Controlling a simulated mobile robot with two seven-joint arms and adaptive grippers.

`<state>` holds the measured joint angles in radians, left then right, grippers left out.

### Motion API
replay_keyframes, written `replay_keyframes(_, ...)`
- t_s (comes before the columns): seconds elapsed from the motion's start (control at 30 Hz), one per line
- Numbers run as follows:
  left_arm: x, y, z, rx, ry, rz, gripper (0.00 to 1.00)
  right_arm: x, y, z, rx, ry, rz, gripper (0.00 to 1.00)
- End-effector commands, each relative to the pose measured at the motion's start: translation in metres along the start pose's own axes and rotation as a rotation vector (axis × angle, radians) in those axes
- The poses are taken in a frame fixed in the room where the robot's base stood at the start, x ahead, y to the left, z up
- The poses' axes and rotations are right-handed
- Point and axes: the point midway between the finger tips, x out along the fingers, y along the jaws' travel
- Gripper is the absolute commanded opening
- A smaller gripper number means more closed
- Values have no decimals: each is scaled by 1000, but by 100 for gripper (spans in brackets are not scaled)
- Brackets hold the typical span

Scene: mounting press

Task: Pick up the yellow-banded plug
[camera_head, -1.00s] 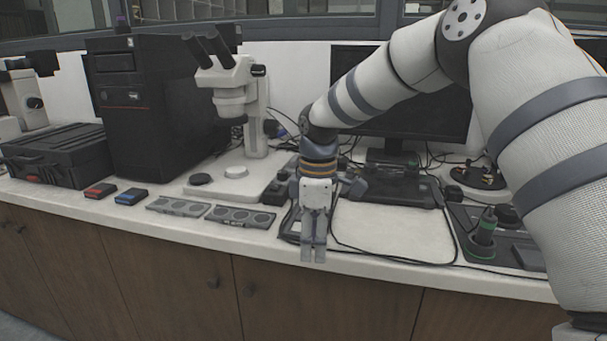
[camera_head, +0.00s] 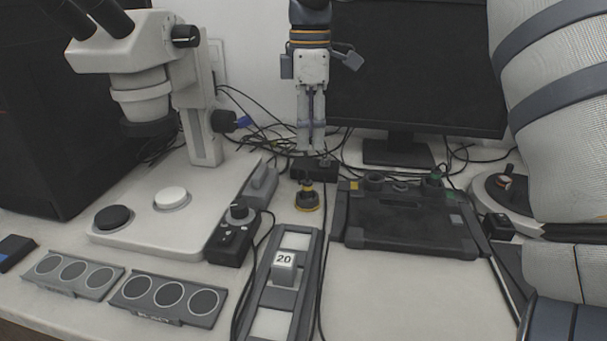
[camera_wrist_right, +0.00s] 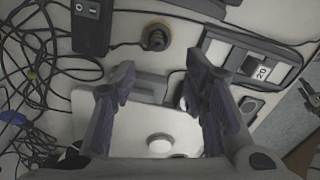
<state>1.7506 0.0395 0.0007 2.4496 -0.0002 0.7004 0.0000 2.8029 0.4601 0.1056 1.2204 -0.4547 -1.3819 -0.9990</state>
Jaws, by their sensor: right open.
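The yellow-banded plug (camera_head: 307,195) stands on the bench between the microscope base and the black tray. It is small and dark with a yellow ring around its base. It also shows in the right wrist view (camera_wrist_right: 156,38), at the top, beyond the fingertips. My right gripper (camera_head: 311,148) points down above and slightly behind the plug in the head view. Its fingers are apart in the right wrist view (camera_wrist_right: 160,78), with nothing between them. The plug is apart from the fingers.
The microscope (camera_head: 205,100) stands left of the plug, with a control box (camera_head: 236,238) nearby. A grey holder marked 20 (camera_head: 284,268) lies in front. The black tray (camera_head: 405,238) with a green-banded plug (camera_head: 433,182) is at right. Loose cables and a monitor (camera_head: 420,70) are behind.

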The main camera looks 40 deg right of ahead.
Motion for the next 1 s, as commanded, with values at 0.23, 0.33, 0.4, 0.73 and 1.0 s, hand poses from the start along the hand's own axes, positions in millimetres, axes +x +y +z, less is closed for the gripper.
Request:
replay_keyframes(0.23,0,-1,1,-1,-1,-1,40,39,0,1,-2,-2,-5,41)
replay_keyframes(0.33,0,0,1,-1,-3,-1,40,58,0,1,-3,-2,-4,41)
replay_keyframes(0.4,0,0,1,-1,-3,-1,40,66,1,1,-2,-1,-2,41)
replay_keyframes(0.73,5,0,4,-1,-18,-1,40,118,8,-1,-4,-1,-1,41)
replay_keyframes(1.0,5,0,4,-1,-17,-1,40,119,8,-1,-4,1,2,32)
